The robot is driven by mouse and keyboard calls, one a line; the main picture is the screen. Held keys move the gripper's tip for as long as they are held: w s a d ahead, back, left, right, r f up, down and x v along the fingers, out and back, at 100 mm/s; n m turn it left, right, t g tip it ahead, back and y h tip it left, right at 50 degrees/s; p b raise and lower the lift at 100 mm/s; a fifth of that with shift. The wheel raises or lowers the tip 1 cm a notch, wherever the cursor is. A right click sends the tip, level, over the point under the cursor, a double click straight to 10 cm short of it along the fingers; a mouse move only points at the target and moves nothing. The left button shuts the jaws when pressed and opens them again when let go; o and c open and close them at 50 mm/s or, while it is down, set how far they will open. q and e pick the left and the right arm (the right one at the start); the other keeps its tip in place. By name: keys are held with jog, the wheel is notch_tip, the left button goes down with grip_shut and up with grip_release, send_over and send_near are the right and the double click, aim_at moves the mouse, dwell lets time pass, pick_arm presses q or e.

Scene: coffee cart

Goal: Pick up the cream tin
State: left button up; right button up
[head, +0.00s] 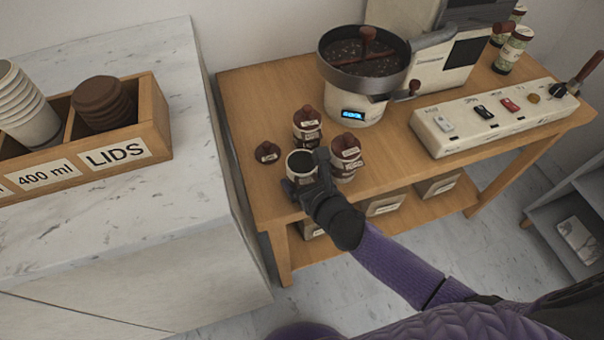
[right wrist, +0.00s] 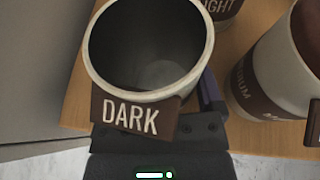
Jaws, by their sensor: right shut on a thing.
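An open, empty cream tin (head: 300,166) with a dark brown label stands near the front left of the wooden cart, next to two other tins. In the right wrist view the tin (right wrist: 150,45) fills the upper middle, its tag reads DARK, and I look down into its mouth. My right gripper (head: 318,178) is shut on this tin from the front right side. It looks upright; its base is hidden, so I cannot tell if it touches the table. A loose brown lid (head: 267,152) lies to its left. My left gripper is not in view.
Lidded tins stand behind (head: 307,127) and right (head: 345,158) of the held tin; the right one is very close. A round roaster (head: 358,105) and a switch panel (head: 490,117) stand farther right. A marble counter (head: 150,220) with a wooden cup box is left.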

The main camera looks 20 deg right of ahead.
jog(key=shift+c, duration=0.7)
